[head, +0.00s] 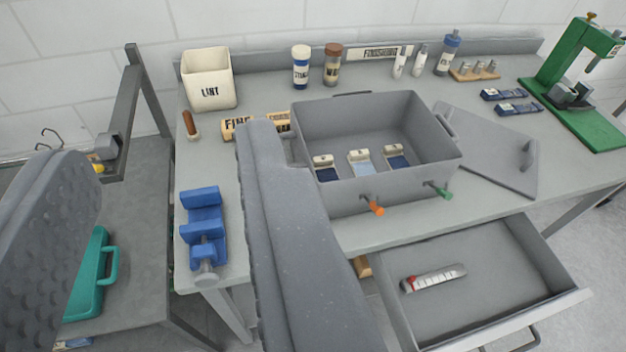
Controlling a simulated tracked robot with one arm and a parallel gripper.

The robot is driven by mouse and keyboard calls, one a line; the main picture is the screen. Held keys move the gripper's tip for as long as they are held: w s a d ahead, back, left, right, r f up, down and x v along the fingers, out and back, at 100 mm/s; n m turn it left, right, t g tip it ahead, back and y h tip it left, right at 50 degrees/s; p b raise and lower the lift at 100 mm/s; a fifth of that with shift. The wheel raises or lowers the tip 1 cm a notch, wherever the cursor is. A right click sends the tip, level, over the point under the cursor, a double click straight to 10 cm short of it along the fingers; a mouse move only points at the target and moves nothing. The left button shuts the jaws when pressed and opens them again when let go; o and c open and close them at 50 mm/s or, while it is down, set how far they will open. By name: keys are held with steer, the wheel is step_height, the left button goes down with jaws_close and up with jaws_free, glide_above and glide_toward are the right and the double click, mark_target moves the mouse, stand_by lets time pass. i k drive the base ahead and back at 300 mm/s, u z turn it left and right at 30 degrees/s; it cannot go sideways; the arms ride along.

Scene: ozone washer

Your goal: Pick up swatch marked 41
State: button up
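Three small fabric swatches with cream tops lie in a row inside the open grey box: a dark blue one (327,173) at left, a pale blue one (362,165) in the middle and a dark blue one (397,158) at right. Two more dark blue pieces, perhaps swatches, lie on the bench: one (503,94) behind the other (519,109). Their marks are too small to read, so I cannot tell which is 41. My gripper (168,146) is open and empty, its grey fingers wide apart in the foreground. The right finger hides part of the bench left of the box.
The grey box (395,186) has high walls and an orange and a green valve in front. Its lid (490,150) lies to the right. A drawer (500,290) stands open below, holding a tube. A blue vise (205,228) is at the bench's left; a green press (572,90) stands far right.

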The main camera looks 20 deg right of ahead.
mark_target(323, 166)
steer(key=z, duration=0.15)
steer(key=i, duration=0.9)
steer(key=u, duration=0.05)
